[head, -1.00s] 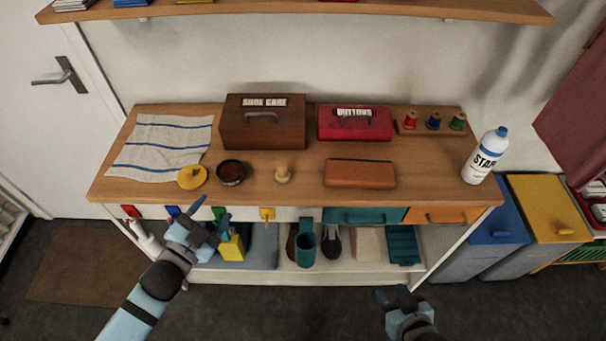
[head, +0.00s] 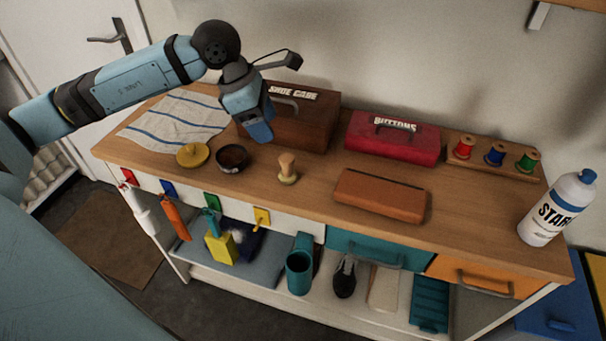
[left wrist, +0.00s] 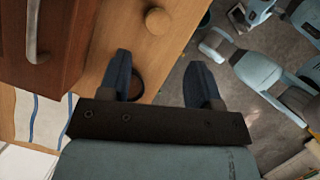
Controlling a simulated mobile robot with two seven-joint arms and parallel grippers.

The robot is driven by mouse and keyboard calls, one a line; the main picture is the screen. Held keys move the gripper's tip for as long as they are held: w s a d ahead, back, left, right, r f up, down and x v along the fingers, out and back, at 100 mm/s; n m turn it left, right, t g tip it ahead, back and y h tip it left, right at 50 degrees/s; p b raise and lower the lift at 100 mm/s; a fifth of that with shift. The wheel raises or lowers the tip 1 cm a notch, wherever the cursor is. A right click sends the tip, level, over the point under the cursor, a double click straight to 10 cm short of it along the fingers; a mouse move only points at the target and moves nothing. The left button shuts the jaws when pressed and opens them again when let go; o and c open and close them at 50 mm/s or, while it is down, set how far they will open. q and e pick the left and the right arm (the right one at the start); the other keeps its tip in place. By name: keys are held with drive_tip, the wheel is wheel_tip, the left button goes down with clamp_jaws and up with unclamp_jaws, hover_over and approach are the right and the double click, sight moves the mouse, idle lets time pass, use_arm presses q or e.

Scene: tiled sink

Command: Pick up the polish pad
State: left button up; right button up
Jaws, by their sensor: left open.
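The likely polish pad (head: 287,168) is a small, round-topped wooden knob on a paler base, standing upright on the bench top. Its round top also shows near the upper middle of the left wrist view (left wrist: 158,20). My left gripper (head: 258,130) is above the bench, left of the pad and in front of the shoe care box. My right gripper is not in view.
An open dark tin (head: 232,158) and yellow lid (head: 192,154) sit left of the pad. The brown shoe care box (head: 310,118) stands behind. An orange-brown case (head: 380,195) lies to the right. A striped cloth (head: 175,122) covers the left end. The front edge is close.

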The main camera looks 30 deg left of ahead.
sight(287, 157)
use_arm(q)
drive_tip(key=x, duration=0.7)
drive_tip(key=shift+d+f, duration=0.2)
drive_tip(key=shift+f, duration=0.15)
drive_tip(key=x, duration=0.5)
drive_tip(key=shift+w, duration=0.2)
drive_tip(key=c, duration=1)
